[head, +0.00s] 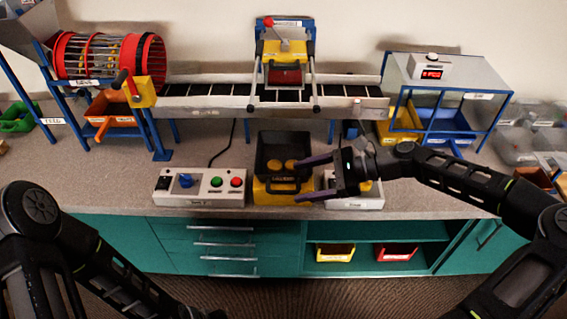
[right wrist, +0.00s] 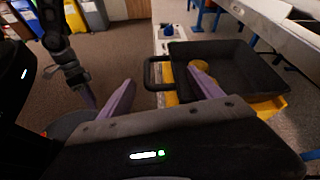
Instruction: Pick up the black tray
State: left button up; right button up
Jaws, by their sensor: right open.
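The black tray (head: 268,145) sits on a yellow stand (head: 266,190) at the front middle of the bench, with a few round yellow pieces in it. In the right wrist view the tray (right wrist: 262,88) shows a loop handle (right wrist: 149,75) on its near side. My right gripper (head: 298,182) is open and empty, its purple fingers at the tray's right front in the head view. In the right wrist view the handle lies between the fingertips (right wrist: 161,75); I cannot tell whether they touch it. My left gripper (right wrist: 86,95) hangs low, partly hidden, its opening unclear.
A control box (head: 200,187) with a blue knob and buttons stands left of the tray. Another white box (head: 357,202) is partly under my right gripper. A conveyor (head: 210,95) runs behind, with a red drum (head: 108,57) at left and a blue-framed bin stand (head: 450,75) at right.

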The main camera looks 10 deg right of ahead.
jog(key=shift+a, duration=0.2)
jog(key=x, duration=0.5)
jog(key=shift+c, duration=0.2)
dwell(0.5)
jog(key=c, duration=1.5)
jog(key=shift+r, duration=1.6)
jog(key=s+d, duration=0.1)
jog(key=d, duration=0.4)
jog(key=s+d, duration=0.2)
jog(key=d, duration=0.4)
jog(key=s+d, duration=0.2)
jog(key=d, duration=0.4)
jog(key=shift+s+r, duration=0.15)
jog(key=shift+s, duration=0.05)
